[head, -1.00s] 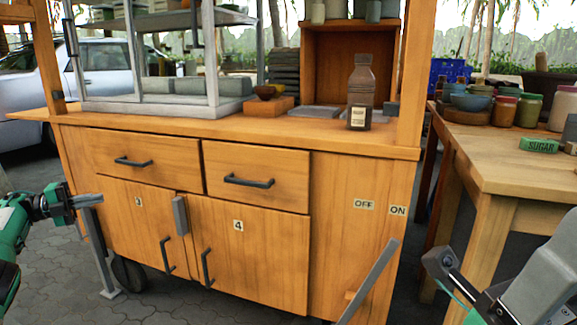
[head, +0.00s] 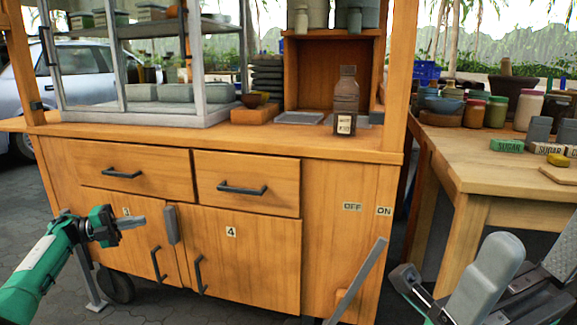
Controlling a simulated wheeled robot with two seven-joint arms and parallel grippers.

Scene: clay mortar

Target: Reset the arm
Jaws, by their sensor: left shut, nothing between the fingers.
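My left gripper (head: 132,222) comes in from the left on a green arm. Its grey fingers are shut and empty, pointing right in front of the wooden cart's left door. It appears apart from the cart. Grey and black parts of my right arm fill the lower right corner, but its fingers cannot be made out. The wooden cart (head: 260,262) has two drawers above two doors with black handles, all closed.
A dark bottle (head: 345,105) stands on the cart's counter, beside a glass case (head: 140,70). A grey bar (head: 362,278) slants before the cart's lower right. Paved ground shows at left.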

